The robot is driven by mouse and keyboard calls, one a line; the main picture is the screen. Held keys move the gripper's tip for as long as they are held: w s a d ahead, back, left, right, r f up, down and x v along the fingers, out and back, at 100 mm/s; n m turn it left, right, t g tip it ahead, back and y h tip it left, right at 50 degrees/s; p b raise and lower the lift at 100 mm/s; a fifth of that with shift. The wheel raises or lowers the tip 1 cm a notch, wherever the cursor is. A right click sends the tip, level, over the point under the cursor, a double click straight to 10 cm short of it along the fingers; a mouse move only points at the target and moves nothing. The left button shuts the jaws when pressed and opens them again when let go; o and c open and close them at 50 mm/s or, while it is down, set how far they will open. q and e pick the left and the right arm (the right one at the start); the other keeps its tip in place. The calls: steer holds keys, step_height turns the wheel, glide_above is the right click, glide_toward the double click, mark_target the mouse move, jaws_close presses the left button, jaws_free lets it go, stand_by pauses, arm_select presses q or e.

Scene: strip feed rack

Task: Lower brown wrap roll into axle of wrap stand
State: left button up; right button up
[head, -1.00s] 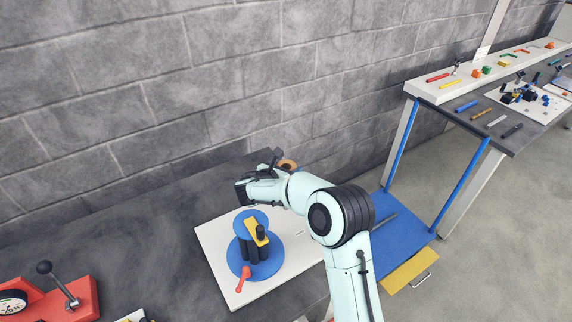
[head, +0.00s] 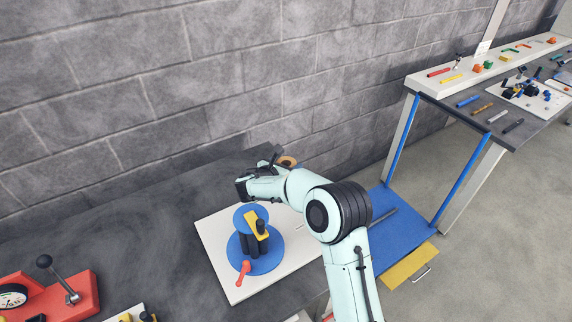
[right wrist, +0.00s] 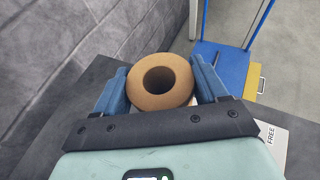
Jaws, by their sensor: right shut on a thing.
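The brown wrap roll (head: 290,162) shows in part beyond my right wrist, near the wall side of the dark table. In the right wrist view the roll (right wrist: 138,82) sits between the two blue fingers of my right gripper (right wrist: 158,80), its open hole facing the camera. The gripper is shut on it. In the head view my right gripper (head: 277,159) is partly hidden by its own wrist. A blue stand (head: 267,258) with round discs, dark posts and a yellow part stands left of my forearm. No wrap stand axle can be made out. My left gripper is not in view.
A white board (head: 221,262) lies under the blue stand, with a red handle (head: 243,270) at its front. A red device with a gauge (head: 85,297) is at the lower left. The grey block wall (head: 180,90) rises behind the table. A shelf bench (head: 430,92) stands right.

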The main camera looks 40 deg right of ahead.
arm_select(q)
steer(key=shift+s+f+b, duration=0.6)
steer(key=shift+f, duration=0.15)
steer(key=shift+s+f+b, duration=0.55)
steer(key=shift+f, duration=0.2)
arm_select(e)
steer(key=shift+f, duration=2.3)
stand_by(1.5)
